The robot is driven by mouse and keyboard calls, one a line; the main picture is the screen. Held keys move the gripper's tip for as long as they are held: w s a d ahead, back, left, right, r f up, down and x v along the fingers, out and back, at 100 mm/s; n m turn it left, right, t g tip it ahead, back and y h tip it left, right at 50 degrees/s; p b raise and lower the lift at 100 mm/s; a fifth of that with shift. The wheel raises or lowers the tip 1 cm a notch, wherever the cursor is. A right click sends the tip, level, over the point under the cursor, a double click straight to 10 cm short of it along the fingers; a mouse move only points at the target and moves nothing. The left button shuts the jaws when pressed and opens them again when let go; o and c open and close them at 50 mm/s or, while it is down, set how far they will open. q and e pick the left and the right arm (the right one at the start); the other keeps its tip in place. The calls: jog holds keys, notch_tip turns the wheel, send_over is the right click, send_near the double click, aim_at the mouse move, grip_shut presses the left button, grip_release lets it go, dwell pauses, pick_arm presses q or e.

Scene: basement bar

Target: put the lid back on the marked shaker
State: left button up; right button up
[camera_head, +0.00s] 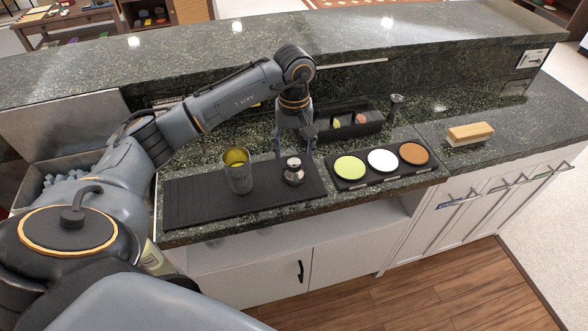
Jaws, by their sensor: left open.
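An open shaker tin (239,183) stands upright on the black bar mat (190,205), with something yellow showing in its mouth. I cannot make out a clear mark on it. A small silver lid (293,172) with a domed top sits on the mat to the right of the tin. My left gripper (294,154) points down over the lid, open. Its two fingers hang at the lid's left and right, and I see no grip on it. My right gripper is not in view.
A black tray (346,184) with green, white and orange dishes lies right of the mat. Behind stands a dark caddy (345,130) with fruit and a small metal jigger (395,104). A wooden brush (470,133) lies farther right. The raised counter ledge (180,60) runs behind.

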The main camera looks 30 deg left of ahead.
aim_at(294, 160)
pick_arm(q)
jog(key=shift+f+p, duration=0.25)
jog(key=shift+p, duration=0.1)
jog(key=f+p, duration=0.1)
jog(key=f, duration=0.2)
jog(key=shift+w+a+f+p, duration=0.15)
jog(key=shift+w+f+p, duration=0.05)
jog(key=shift+f+p, duration=0.2)
jog(key=shift+f, duration=0.45)
jog(key=c, duration=1.3)
